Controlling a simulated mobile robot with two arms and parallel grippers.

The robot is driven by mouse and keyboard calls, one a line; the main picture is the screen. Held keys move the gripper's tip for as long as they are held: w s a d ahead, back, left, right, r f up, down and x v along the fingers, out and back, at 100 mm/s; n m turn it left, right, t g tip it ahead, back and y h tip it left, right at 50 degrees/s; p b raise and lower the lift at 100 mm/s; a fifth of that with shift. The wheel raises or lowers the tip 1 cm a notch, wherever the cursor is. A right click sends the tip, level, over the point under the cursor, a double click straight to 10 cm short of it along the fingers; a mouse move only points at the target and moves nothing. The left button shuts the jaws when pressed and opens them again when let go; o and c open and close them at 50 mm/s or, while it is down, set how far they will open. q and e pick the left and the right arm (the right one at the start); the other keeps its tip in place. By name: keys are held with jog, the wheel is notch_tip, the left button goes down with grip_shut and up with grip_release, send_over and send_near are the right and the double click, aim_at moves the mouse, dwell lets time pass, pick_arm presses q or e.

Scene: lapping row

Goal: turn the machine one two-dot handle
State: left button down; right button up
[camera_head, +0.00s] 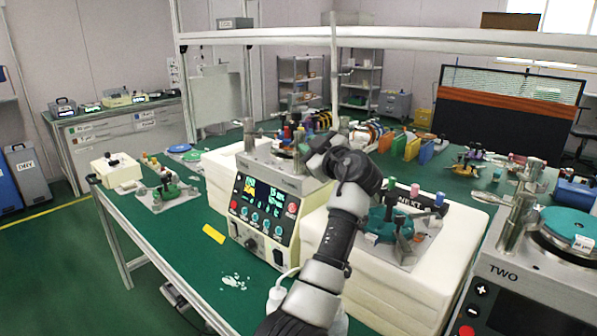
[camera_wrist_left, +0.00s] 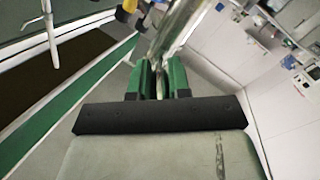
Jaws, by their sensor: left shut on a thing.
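Machine one (camera_head: 263,208), a pale box with a dark panel of small screens, knobs and buttons, stands mid-table in the head view. My left arm reaches up from the bottom, and my left gripper (camera_head: 312,158) is at the right end of its top, its fingertips mostly hidden by the wrist. In the left wrist view my left gripper (camera_wrist_left: 163,82) has green fingers shut on a slim metal part (camera_wrist_left: 162,62). I cannot make out two dots on this part, nor tell for sure that it is the handle. My right gripper is not in view.
Machine two (camera_head: 510,285), with a teal disc on top, stands at the right. Cream blocks (camera_head: 375,290) right of machine one carry a plate with a green fixture and coloured pegs. A white bottle (camera_head: 279,298) stands in front. Bare green table (camera_head: 185,240) lies at left.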

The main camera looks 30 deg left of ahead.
pick_arm(q)
jog(key=shift+w+d+f+n+g+y+b, duration=0.1)
jog(key=shift+w+f+n+g+y+b, duration=0.1)
jog(key=shift+n+g+b, duration=0.25)
jog(key=shift+w+d+f+n+g+y+b, duration=0.15)
jog(key=shift+g+y+b, duration=0.1)
jog(key=shift+g, duration=0.3)
jog(key=shift+w+r+n+g+y+b, duration=0.15)
jog(key=shift+w+n+g+y+b, duration=0.15)
jog(key=shift+n+g, duration=0.45)
jog(key=shift+w+r+n+g+y+b, duration=0.15)
jog(key=shift+n+g+b, duration=0.25)
jog(key=shift+g, duration=0.55)
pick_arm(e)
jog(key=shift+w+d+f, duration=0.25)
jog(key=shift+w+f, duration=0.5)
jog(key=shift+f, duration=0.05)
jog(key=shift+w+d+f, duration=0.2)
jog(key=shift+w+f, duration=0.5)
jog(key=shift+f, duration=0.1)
pick_arm(q)
jog(key=shift+s, duration=0.1)
jog(key=c, duration=1.1)
grip_release()
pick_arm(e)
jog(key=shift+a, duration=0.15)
